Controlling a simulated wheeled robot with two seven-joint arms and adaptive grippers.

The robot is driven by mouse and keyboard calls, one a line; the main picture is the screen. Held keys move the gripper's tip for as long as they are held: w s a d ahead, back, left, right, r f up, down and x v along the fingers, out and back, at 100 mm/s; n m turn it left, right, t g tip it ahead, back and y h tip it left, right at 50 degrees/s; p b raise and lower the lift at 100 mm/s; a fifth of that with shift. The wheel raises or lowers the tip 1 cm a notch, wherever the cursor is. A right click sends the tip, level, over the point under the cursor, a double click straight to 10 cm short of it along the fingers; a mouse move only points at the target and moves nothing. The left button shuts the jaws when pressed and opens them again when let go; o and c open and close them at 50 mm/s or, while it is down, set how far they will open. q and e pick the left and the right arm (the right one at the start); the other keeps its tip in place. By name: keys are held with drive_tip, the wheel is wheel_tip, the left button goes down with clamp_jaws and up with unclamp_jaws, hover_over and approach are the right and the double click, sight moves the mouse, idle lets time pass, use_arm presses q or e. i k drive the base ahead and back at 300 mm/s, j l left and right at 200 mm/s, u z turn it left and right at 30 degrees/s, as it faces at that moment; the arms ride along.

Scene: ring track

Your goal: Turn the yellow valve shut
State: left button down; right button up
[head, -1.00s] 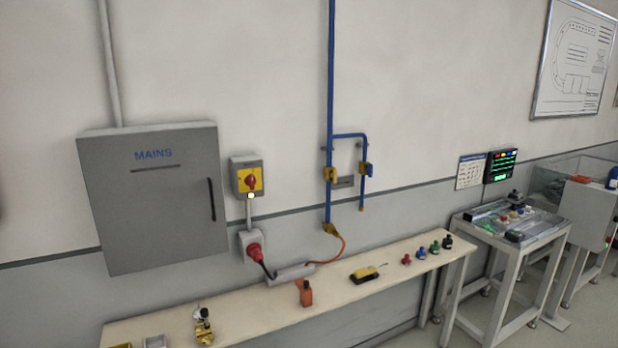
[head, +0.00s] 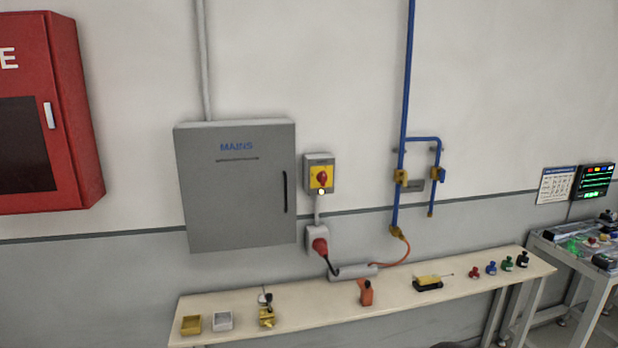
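Blue pipes run down the wall right of the middle in the head view. A yellow valve (head: 401,177) sits on the main vertical pipe. A second fitting, yellow and blue (head: 438,174), sits on the short side branch. A small grey plate (head: 414,186) is between them. Both are too small to tell how their handles are turned. A yellow fitting (head: 397,232) ends the main pipe, with an orange hose (head: 392,262) leading from it. Neither of my grippers is in view.
A bench (head: 330,315) below the pipes holds trays, an orange item (head: 366,293), a yellow-black device (head: 430,283) and small coloured pieces. A grey MAINS cabinet (head: 238,190), red-yellow switch (head: 320,176) and red cabinet (head: 75,130) are left. A second table (head: 575,250) stands right.

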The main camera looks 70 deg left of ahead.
sight(404, 178)
drive_tip(key=u, duration=1.7)
